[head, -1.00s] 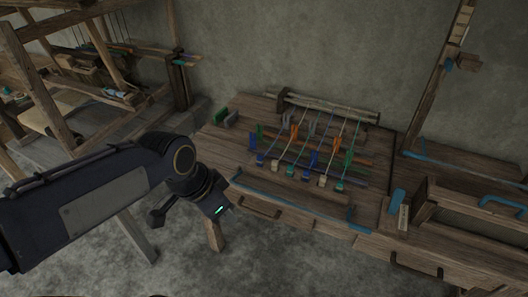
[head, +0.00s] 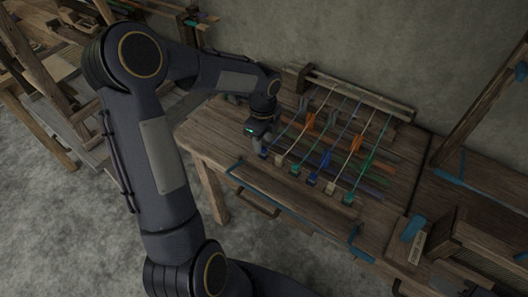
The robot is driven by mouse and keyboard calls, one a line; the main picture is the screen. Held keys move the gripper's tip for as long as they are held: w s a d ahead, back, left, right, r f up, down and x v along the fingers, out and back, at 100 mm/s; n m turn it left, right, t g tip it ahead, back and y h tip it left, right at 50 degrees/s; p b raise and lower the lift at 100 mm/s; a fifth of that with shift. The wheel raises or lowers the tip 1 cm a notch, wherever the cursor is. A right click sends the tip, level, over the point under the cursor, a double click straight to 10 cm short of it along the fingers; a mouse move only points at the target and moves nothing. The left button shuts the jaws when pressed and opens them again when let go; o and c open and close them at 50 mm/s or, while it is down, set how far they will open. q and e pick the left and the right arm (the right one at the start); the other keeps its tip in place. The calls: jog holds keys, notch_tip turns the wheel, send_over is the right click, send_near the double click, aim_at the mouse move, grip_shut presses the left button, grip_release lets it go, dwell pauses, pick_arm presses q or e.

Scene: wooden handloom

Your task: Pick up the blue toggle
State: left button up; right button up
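A small blue block (head: 312,179) lies at the front end of a string, and another blue block (head: 264,155) lies at the leftmost string's end. My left gripper (head: 258,146) points down over the left side of the bench, right by that leftmost block and left of the blue toggle. Its fingers are small and dark, so I cannot tell their opening or any contact. My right gripper is out of view.
Rails (head: 350,90) lie behind the strings. A wooden box (head: 470,245) stands at the right.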

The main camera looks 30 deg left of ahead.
aim_at(263, 148)
pick_arm(q)
jog(key=shift+d+f, duration=0.1)
jog(key=shift+f, duration=1.9)
jog(key=shift+s, duration=0.1)
grip_shut()
jog(key=shift+r, duration=0.1)
jog(key=shift+r, duration=0.55)
notch_tip(263, 148, up, 2)
jog(key=shift+s+d+r, duration=0.1)
jog(key=shift+s+r, duration=0.05)
jog(key=shift+r, duration=0.1)
jog(key=s+d+r, duration=0.2)
jog(key=s+r, duration=0.2)
jog(key=s, duration=0.2)
jog(key=s+d+r, duration=0.2)
jog(key=s+r, duration=0.3)
jog(key=s, duration=0.2)
jog(key=shift+d+r+b, duration=0.15)
jog(key=shift+d+b, duration=0.15)
jog(key=shift+b, duration=0.1)
